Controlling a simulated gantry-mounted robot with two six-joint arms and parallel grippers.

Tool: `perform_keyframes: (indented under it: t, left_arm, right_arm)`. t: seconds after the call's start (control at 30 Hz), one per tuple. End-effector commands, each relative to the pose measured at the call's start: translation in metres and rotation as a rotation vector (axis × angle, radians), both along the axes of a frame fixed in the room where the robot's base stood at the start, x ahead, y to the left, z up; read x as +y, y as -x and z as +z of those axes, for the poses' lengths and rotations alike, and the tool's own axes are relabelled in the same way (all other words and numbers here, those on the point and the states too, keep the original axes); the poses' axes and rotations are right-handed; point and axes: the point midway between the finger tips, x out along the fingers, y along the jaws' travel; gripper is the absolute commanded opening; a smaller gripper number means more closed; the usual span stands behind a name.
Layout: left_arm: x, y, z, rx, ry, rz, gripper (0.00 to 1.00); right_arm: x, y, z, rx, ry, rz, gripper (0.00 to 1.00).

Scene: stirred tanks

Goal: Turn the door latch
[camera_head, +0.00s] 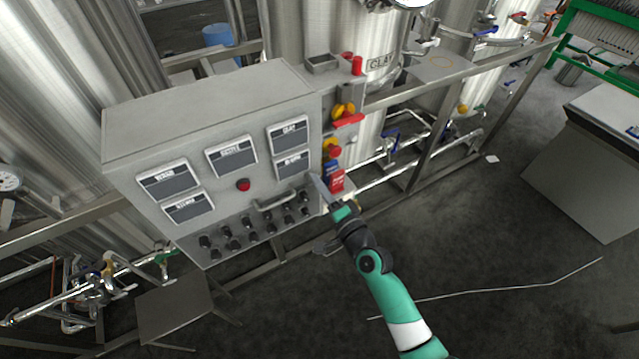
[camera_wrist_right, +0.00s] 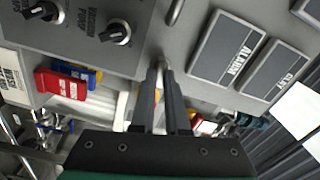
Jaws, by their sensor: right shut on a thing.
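The grey control cabinet (camera_head: 210,110) stands left of centre in the head view, with dark labelled displays and rows of black knobs on its front. My right gripper (camera_head: 318,182) is at the cabinet's right front edge, beside the lower right display. In the right wrist view my right gripper (camera_wrist_right: 164,78) has its two fingers close together on a small metal latch (camera_wrist_right: 164,65) at the cabinet face. The fingers hide most of the latch, so its turn angle cannot be told. My left gripper is not in view.
A bar handle (camera_head: 275,200) sticks out of the cabinet front, left of my right gripper. Red and blue tags (camera_head: 333,178) and yellow-red switches (camera_head: 343,110) sit just right of the cabinet. Steel tanks and pipes stand behind. The floor at right is mostly open.

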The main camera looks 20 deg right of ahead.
Motion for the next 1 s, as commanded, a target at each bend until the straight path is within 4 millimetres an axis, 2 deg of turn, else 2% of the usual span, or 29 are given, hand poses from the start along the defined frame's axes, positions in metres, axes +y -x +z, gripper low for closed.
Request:
perform_keyframes:
  t: [0.4,0.97,1.0]
  left_arm:
    - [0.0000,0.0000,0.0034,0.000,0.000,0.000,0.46]
    - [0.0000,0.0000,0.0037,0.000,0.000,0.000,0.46]
    - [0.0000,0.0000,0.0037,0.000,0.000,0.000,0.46]
  right_arm:
    - [-0.0001,-0.0001,-0.0003,0.022,-0.221,0.000,0.00]
    - [-0.0002,-0.0001,-0.0007,0.025,-0.257,0.000,0.00]
    - [-0.0002,-0.0001,-0.0007,0.025,-0.257,0.000,0.14]
